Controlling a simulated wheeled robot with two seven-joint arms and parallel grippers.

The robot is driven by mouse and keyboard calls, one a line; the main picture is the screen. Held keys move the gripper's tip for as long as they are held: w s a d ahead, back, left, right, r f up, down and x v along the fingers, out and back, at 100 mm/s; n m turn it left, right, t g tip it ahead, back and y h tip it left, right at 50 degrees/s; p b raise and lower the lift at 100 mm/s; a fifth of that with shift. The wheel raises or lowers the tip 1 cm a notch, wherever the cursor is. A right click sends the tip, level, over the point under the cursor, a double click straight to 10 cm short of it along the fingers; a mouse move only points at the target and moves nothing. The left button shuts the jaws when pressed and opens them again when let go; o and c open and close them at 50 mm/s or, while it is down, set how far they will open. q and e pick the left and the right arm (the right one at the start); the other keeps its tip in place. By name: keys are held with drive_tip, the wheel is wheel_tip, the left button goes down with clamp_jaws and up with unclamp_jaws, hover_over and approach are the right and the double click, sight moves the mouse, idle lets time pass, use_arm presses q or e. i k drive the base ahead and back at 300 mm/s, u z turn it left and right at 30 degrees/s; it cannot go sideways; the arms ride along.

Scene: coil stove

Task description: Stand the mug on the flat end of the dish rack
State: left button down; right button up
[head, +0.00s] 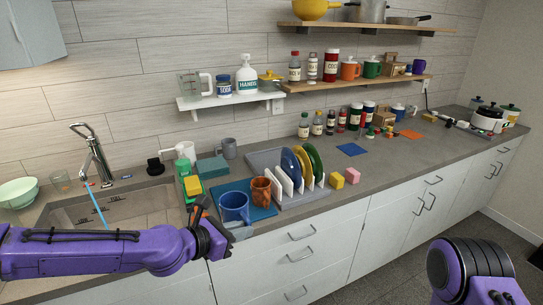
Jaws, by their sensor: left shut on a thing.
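I cannot tell whether the mug touches the counter. The grey dish rack (318,192) holds several coloured plates between white dividers. Its flat end (264,160) shows bare behind and left of the plates. My right gripper is out of view; only part of my right arm shows at lower right.
A brown cup (261,190) stands between the mug and the rack's dividers. The sink (125,207) is at left. The counter further right is partly clear.

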sight(268, 164)
drive_tip(key=i, duration=1.7)
drive_tip(key=z, duration=0.15)
